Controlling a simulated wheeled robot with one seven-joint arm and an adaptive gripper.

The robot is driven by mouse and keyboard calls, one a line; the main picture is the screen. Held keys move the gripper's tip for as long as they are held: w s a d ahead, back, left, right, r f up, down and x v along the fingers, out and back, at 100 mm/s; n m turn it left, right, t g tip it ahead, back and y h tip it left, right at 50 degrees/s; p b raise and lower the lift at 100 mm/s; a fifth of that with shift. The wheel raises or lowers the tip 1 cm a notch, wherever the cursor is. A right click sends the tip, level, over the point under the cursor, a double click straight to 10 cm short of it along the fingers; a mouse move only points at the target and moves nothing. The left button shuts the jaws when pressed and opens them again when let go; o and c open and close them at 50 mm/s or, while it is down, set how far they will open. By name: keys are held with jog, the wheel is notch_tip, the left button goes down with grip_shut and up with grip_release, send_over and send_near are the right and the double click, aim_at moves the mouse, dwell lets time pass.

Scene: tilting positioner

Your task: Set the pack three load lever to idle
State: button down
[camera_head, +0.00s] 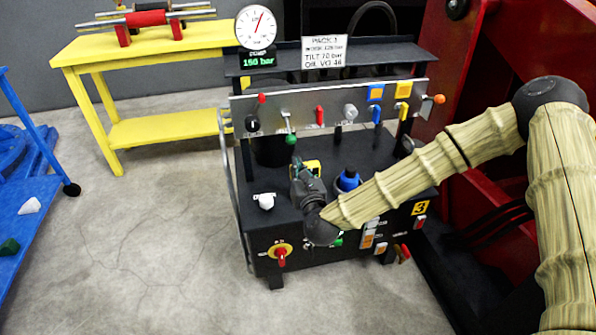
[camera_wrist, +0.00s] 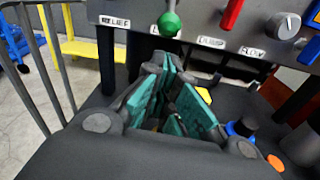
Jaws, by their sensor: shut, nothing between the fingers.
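The lever with the green ball knob (camera_head: 290,139) hangs from the grey panel of the black power pack. Its knob also shows at the top of the wrist view (camera_wrist: 169,24), with the knob at the lower end of its rod. The label behind it starts with "L"; the rest is hidden. My gripper (camera_head: 304,168) is over the pack's black top, in front of and below this knob and apart from it. In the wrist view my gripper's teal-padded fingers (camera_wrist: 168,66) are shut and empty, pointing toward the panel under the knob.
A red lever (camera_head: 320,115) and a grey knob (camera_head: 350,111) are right of the green one. A blue cap (camera_head: 348,180) stands right of my gripper, a white knob (camera_head: 266,201) left. A yellow "3" plate (camera_head: 420,208) marks the pack front. A handrail (camera_head: 230,170) edges the left side.

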aim_at(289, 129)
jog(key=x, duration=0.7)
jog(key=shift+b, duration=0.3)
jog(key=shift+s+r, duration=0.1)
jog(key=shift+s+r+g+p, duration=0.2)
jog(key=shift+r+g+p, duration=0.1)
jog(key=shift+p, duration=0.45)
